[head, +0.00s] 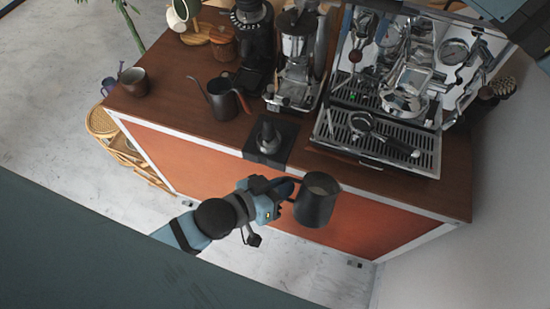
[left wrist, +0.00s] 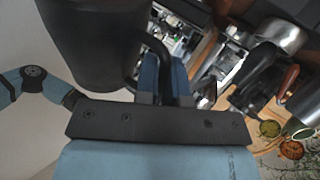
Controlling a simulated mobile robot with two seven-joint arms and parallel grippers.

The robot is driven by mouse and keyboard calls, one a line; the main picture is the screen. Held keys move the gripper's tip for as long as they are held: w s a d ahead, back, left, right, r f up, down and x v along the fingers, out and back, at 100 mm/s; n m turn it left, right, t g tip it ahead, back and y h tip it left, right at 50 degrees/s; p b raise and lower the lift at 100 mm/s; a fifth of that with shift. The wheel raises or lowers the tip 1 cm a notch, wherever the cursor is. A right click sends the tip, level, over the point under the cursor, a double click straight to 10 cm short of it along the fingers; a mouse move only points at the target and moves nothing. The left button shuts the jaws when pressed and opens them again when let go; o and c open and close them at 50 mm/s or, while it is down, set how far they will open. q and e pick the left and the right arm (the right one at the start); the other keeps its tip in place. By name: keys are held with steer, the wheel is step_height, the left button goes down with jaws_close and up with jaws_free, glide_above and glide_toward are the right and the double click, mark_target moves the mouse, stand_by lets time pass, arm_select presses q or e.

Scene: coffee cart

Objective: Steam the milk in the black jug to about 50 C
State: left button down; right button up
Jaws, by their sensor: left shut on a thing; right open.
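In the left wrist view the jug (left wrist: 95,40) fills the upper left, with the handle between the fingers (left wrist: 163,78). The chrome espresso machine (head: 410,80) stands at the cart's back right, beyond the jug. I cannot make out its steam wand clearly. My right gripper is not in view; part of my right arm may show at the top right corner.
A portafilter (head: 361,123) lies on the machine's drip tray (head: 400,150). A tamper (head: 268,136) on a black mat, a gooseneck kettle (head: 222,97) and grinders (head: 297,55) stand left of the machine. A brown cup (head: 134,81) is at the far left. The air before the cart is clear.

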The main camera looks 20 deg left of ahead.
arm_select(q)
steer(key=w+f, duration=0.3)
steer(key=w, duration=0.5)
steer(key=w+r, duration=0.7)
steer(key=w, duration=0.1)
steer(key=shift+w+a+r, duration=0.15)
steer(key=shift+a+r, duration=0.05)
steer(key=shift+r, duration=0.2)
stand_by(1.2)
steer(key=shift+r, duration=0.1)
